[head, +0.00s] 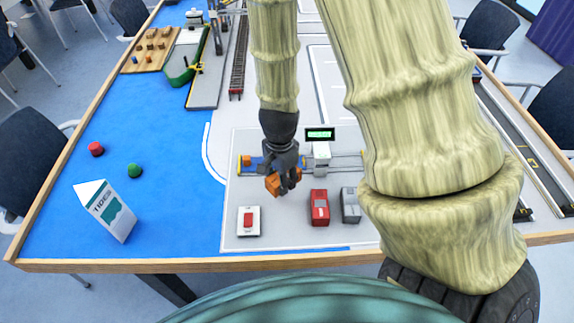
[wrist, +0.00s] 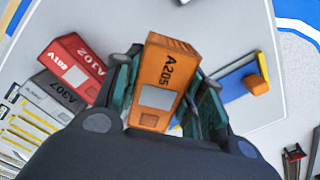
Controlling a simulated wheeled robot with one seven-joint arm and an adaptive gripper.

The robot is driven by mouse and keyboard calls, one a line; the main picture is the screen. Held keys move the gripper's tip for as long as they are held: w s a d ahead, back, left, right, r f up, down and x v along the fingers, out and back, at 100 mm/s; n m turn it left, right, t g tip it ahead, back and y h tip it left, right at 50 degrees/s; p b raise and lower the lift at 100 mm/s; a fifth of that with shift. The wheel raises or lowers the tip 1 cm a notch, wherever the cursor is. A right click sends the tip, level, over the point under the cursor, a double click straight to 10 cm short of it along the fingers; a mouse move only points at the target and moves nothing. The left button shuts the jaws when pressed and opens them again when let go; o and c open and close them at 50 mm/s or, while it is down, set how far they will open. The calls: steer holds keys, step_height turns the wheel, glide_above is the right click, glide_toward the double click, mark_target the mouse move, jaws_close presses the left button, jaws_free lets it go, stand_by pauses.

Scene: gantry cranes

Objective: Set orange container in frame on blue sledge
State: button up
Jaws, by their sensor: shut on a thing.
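The orange container (wrist: 163,75), marked A205, is between the fingers of my gripper (wrist: 160,95) in the wrist view. My gripper is shut on it. In the head view the orange container (head: 274,184) shows beside the dark fingers of my gripper (head: 284,180), above the grey board. The blue sledge (wrist: 241,78) lies to the right of the container in the wrist view, with an orange part at its side and yellow at its edge. In the head view the blue sledge (head: 258,164) is behind my gripper and partly hidden. The frame on it cannot be made out clearly.
A red container (head: 319,207) and a grey container (head: 350,205) stand right of my gripper. A white box with a red button (head: 248,221) is at the front. A small display (head: 320,134) stands behind. A TIDES carton (head: 106,210) stands on the blue area at left.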

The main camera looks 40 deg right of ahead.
steer(key=s+m, duration=0.1)
steer(key=m, duration=0.1)
steer(key=s+d+m, duration=0.1)
steer(key=s+m, duration=0.1)
steer(key=s+d+m+b, duration=0.1)
steer(key=s+m, duration=0.1)
steer(key=shift+d+r, duration=0.25)
steer(key=shift+r, duration=0.05)
steer(key=shift+s+d+m, duration=0.1)
steer(key=shift+s+m, duration=0.15)
steer(key=shift+m, duration=0.25)
steer(key=shift+d+r, duration=0.15)
steer(key=shift+m, duration=0.3)
steer(key=w+d+p, duration=0.1)
steer(key=w, duration=0.4)
steer(key=w+d+f+p, duration=0.1)
steer(key=w+d, duration=0.1)
steer(key=w, duration=0.3)
steer(key=w+d+p, duration=0.1)
steer(key=w+p, duration=0.1)
steer(key=w, duration=0.3)
steer(key=shift+d+f, duration=0.2)
steer(key=shift+d, duration=0.1)
steer(key=shift+f+p, duration=0.3)
steer(key=shift+f, duration=1.55)
steer(key=o, duration=1)
steer(key=shift+f, duration=0.15)
steer(key=shift+o, duration=0.2)
